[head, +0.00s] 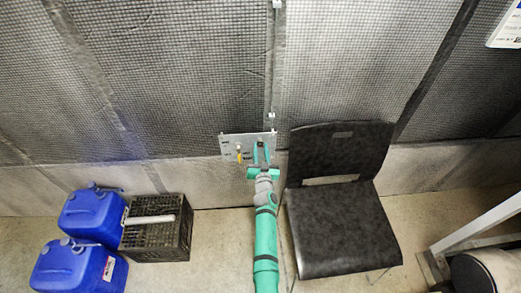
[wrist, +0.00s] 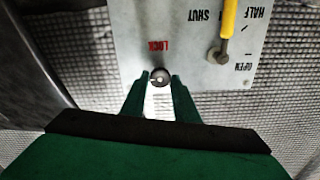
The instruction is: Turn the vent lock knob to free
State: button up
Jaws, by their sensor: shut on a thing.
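The vent lock knob (wrist: 159,76) is a small dark round knob with a pale spot, low on a light grey panel (wrist: 150,30). The red word LOCK stands beside it, upside down in the wrist view. My green gripper (wrist: 160,82) is shut on the knob, one finger on each side. No FREE label shows; the knob's far side and the panel near the fingers are partly hidden. In the head view the panel (head: 230,139) is on the wall and my gripper (head: 261,150) reaches its right part; the knob is too small to make out there.
A yellow-handled lever (wrist: 228,18) sits on the same panel, close to my gripper, by the labels HALF, SHUT and OPEN. A black chair (head: 340,225) stands just right of my arm. Blue jugs (head: 92,215) and a black crate (head: 155,240) stand left.

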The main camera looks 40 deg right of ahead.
jog(key=shift+d+n, duration=0.1)
jog(key=shift+n, duration=0.3)
jog(key=n, duration=0.2)
jog(key=shift+r+n, duration=0.1)
jog(key=shift+n, duration=0.3)
jog(key=n, duration=0.2)
jog(key=shift+w+n, duration=0.2)
jog(key=shift+n, duration=0.2)
jog(key=shift+s+d+n, duration=0.1)
jog(key=shift+s+n, duration=0.1)
jog(key=shift+n, duration=0.7)
jog(key=n, duration=0.4)
jog(key=shift+w+a+n, duration=0.1)
jog(key=shift+a+n, duration=0.1)
jog(key=shift+n, duration=0.1)
jog(key=n, duration=0.3)
jog(key=shift+n, duration=1.1)
